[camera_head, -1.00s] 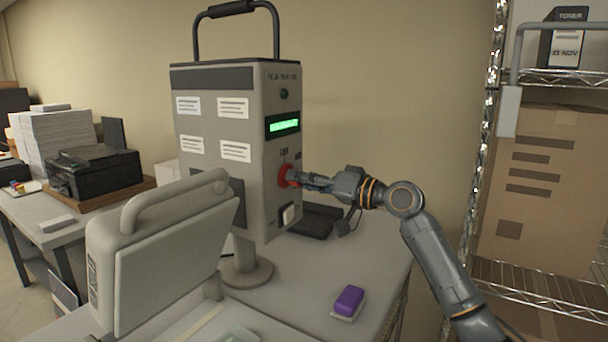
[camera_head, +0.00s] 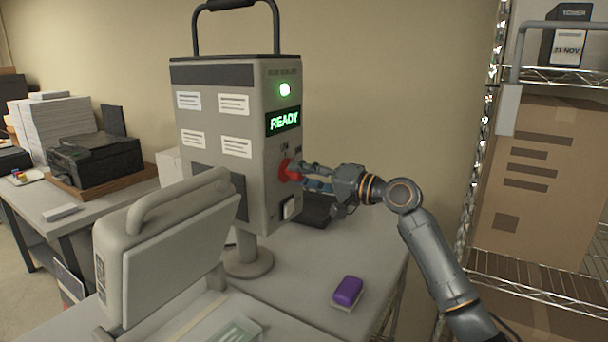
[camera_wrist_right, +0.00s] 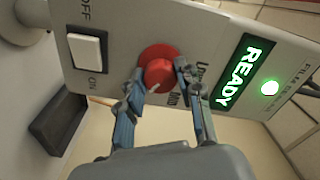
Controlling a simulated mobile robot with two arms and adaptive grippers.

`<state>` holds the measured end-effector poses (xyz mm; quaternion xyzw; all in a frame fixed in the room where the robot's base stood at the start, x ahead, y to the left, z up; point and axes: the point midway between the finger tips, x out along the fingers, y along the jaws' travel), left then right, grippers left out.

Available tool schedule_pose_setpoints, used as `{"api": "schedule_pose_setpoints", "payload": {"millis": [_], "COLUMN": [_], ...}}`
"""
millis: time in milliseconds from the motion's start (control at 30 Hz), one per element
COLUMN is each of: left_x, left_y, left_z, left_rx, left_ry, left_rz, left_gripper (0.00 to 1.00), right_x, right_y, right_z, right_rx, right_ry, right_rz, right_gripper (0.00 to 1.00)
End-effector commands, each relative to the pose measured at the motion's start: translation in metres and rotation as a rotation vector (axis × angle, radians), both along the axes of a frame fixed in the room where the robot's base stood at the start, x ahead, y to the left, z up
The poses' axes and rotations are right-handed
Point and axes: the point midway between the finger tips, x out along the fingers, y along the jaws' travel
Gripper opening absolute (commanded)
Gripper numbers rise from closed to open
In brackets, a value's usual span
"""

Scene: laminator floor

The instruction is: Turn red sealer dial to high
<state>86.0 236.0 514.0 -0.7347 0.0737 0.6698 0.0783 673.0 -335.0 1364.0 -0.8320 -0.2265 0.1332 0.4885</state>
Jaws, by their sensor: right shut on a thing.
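The film sealer (camera_head: 215,140) is a grey box on a post, standing on the table. Its red dial (camera_head: 287,170) is on the side panel, below a display reading READY and a lit green lamp (camera_head: 285,89). In the right wrist view the red dial (camera_wrist_right: 159,72) has a pale mark at its lower left, and a label partly hidden by a finger lies beside it. My right gripper (camera_head: 303,174) is at the dial, its two fingers on either side of it, shut on it in the right wrist view (camera_wrist_right: 158,84). My left gripper is not in view.
A white ON/OFF switch (camera_wrist_right: 87,50) sits beside the dial. A purple-topped block (camera_head: 348,291) lies on the table, and a dark tray (camera_head: 315,209) is behind the sealer. A wire shelf with a cardboard box (camera_head: 545,190) stands at the right.

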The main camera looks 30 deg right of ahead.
Motion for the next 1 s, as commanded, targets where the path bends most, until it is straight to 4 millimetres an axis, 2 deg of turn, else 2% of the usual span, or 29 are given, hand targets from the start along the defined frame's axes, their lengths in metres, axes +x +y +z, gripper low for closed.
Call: {"api": "schedule_pose_setpoints", "payload": {"millis": [200,233,333,733,867,1000], "left_x": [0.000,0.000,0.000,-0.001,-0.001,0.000], "left_y": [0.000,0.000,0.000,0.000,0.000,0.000], "left_z": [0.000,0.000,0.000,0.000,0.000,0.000], "left_rx": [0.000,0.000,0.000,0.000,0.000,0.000], "left_ry": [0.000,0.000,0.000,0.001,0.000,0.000], "left_rz": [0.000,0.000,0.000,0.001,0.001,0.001], "left_gripper": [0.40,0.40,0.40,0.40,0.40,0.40], "right_x": [0.000,0.000,0.000,-0.005,-0.021,-0.048], "right_y": [-0.001,-0.001,-0.001,-0.004,-0.014,-0.029], "right_z": [0.001,0.001,0.001,0.000,-0.001,-0.002], "right_rx": [0.003,0.003,0.003,0.000,-0.001,-0.002], "right_ry": [-0.002,-0.002,-0.001,-0.001,0.000,0.003], "right_rz": [-0.002,-0.002,-0.001,-0.002,-0.003,-0.003], "right_gripper": [0.04,0.37,0.57,0.58,0.58,0.58]}}
